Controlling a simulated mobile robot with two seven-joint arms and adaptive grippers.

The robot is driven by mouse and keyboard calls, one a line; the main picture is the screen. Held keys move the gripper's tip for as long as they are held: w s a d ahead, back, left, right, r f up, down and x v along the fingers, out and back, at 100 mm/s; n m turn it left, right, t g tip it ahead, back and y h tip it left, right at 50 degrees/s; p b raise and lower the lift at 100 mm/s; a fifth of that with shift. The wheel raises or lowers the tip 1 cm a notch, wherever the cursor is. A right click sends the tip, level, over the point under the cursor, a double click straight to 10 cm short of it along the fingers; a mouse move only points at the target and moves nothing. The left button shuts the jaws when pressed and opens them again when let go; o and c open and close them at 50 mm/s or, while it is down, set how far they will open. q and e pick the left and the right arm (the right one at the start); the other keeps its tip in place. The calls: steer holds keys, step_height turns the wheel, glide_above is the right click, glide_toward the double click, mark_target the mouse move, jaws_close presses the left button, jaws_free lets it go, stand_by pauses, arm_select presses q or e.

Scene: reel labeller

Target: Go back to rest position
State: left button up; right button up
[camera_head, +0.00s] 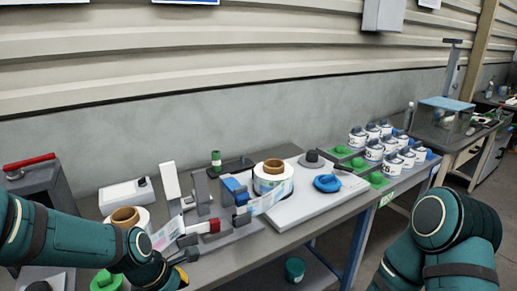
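My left arm comes in from the left, and its gripper (182,268) is low over the front edge of the workbench (262,247). It is close to the labelling machine (212,226). Its fingers are small and partly hidden, so I cannot tell whether they are open or shut. My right arm is at the lower right, beside the bench; its gripper is out of the frame. A white reel with a brown core (273,183) stands on the bench, with a strip of labels running from it. A second brown-cored roll (126,215) is partly behind my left arm.
Several white pots with dark lids (375,150) stand at the bench's right end, near green round pads (357,162). A blue round piece (327,183) lies on a white plate (305,201). A red-handled device (34,175) is at left. A green tub (295,269) sits below.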

arm_select(q)
steer(key=s+d+f+m, duration=0.2)
steer(key=f+m, duration=0.4)
steer(key=f, duration=0.1)
steer(key=s+d+f+m, duration=0.3)
steer(key=f+m, duration=0.4)
steer(key=s+d+f+m, duration=0.2)
steer(key=f+m, duration=0.4)
steer(key=f, duration=0.2)
steer(key=shift+s+d, duration=0.2)
steer(key=shift+s, duration=0.15)
arm_select(e)
steer(key=shift+w+f, duration=0.15)
steer(key=shift+w, duration=0.25)
